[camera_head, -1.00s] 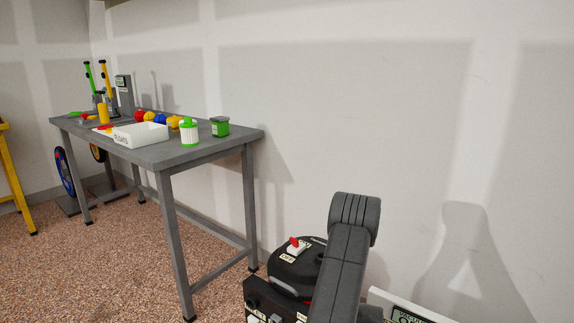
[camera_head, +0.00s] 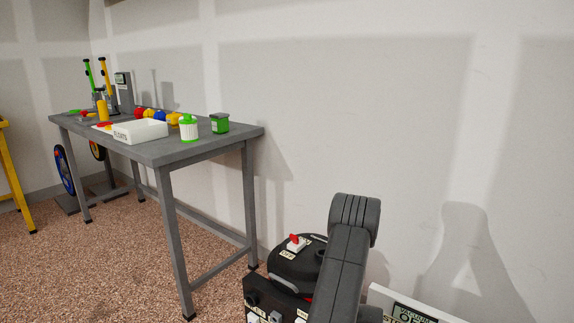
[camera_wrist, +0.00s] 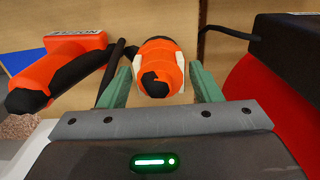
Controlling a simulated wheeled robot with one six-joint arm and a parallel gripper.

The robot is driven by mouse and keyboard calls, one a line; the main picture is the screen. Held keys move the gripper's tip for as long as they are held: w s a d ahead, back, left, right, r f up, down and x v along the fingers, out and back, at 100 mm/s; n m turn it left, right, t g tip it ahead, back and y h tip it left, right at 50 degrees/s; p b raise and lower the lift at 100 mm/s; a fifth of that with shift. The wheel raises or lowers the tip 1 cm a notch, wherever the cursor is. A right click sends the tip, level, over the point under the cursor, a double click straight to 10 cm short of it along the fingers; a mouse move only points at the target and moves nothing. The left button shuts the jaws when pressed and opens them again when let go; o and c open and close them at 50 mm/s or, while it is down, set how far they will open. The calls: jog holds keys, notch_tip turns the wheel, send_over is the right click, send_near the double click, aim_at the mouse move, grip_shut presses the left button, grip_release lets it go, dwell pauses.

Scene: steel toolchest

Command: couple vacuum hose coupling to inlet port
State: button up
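In the wrist view my gripper (camera_wrist: 160,84) has its two green fingers well apart. An orange and black rounded piece (camera_wrist: 158,66) with white bits at its sides lies between or beyond the fingertips, with small gaps beside it. I cannot tell whether it is the hose coupling. In the head view a black machine (camera_head: 295,268) with a red switch and an OFF label stands low, partly behind my grey arm. It looks like the vacuum. I cannot make out an inlet port or hose for certain.
In the wrist view an orange and black tool (camera_wrist: 66,68) lies left, and a red rounded body (camera_wrist: 262,105) and black box (camera_wrist: 290,48) stand close at right. In the head view a grey table (camera_head: 190,152) holds a white tray (camera_head: 141,132). A white sign (camera_head: 385,296) stands near my arm.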

jog(key=shift+o, duration=0.5)
jog(key=shift+r+p, duration=2.7)
jog(key=shift+r, duration=1.9)
jog(key=shift+f, duration=0.15)
jog(key=shift+f+b, duration=2.7)
jog(key=shift+f, duration=1.7)
jog(key=shift+s, duration=0.1)
